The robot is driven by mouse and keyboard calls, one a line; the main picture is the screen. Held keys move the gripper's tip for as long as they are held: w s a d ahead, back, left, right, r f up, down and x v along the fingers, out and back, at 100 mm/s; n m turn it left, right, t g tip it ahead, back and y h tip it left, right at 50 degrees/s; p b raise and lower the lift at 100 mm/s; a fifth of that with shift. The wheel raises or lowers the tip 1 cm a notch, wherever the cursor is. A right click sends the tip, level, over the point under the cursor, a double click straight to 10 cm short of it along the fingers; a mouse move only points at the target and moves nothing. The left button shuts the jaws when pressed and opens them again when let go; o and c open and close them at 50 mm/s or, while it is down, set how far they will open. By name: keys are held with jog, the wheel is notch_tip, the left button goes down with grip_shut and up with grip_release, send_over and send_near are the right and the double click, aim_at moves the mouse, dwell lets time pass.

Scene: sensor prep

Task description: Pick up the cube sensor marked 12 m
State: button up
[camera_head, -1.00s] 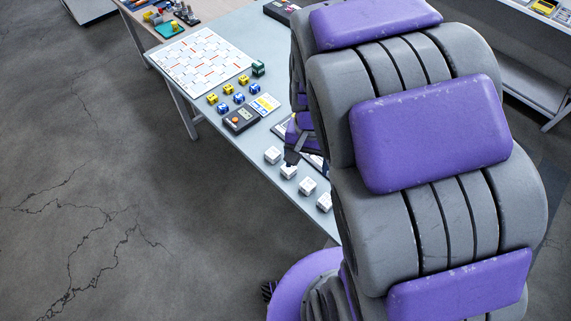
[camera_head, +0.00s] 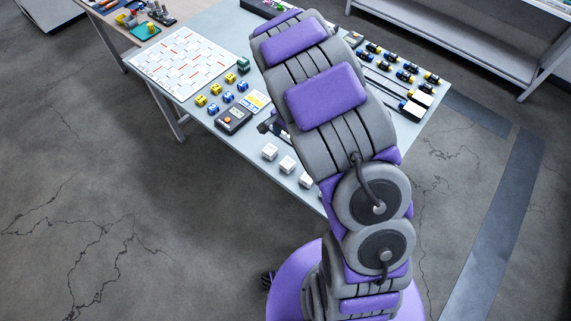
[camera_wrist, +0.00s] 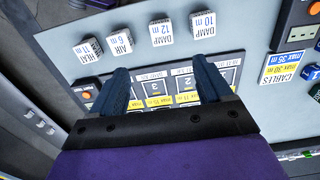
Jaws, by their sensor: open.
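The cube marked DAMP 12 m (camera_wrist: 160,32) is white. It stands on the table in the wrist view, its label upside down, just beyond the gap between my fingers. My gripper (camera_wrist: 162,74) is open and empty, over a numbered panel, with no finger touching the cube. By its place in the row, the same cube seems to be the second white one (camera_head: 287,165) in the head view, where its label is unreadable. My gripper's end (camera_head: 267,126) shows partly beside my arm there, behind the cubes.
White cubes DAMP 10 m (camera_wrist: 204,25), AIR 6 m (camera_wrist: 120,43) and HEAT (camera_wrist: 88,51) flank it closely in the row. The numbered panel (camera_wrist: 182,88) lies under my fingers. Yellow and blue cubes, a meter (camera_head: 233,120) and a white board (camera_head: 185,60) lie farther back.

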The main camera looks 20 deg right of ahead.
jog(key=f, duration=0.1)
jog(key=b, duration=0.1)
send_near(287, 162)
jog(key=f, duration=0.5)
jog(key=shift+s+f, duration=0.15)
jog(key=shift+s, duration=0.05)
jog(key=shift+d+f, duration=0.25)
jog(key=shift+f, duration=0.15)
jog(key=f, duration=0.2)
jog(key=f+b, duration=0.1)
jog(key=f, duration=0.1)
jog(key=shift+w+a+f, duration=0.1)
jog(key=shift+w+a, duration=0.1)
jog(key=shift+a+f, duration=0.15)
jog(key=shift+f, duration=0.1)
jog(key=shift+d, duration=0.25)
jog(key=c, duration=0.5)
jog(key=shift+a, duration=0.15)
jog(key=c, duration=0.6)
jog(key=shift+o, duration=0.2)
jog(key=shift+r, duration=0.2)
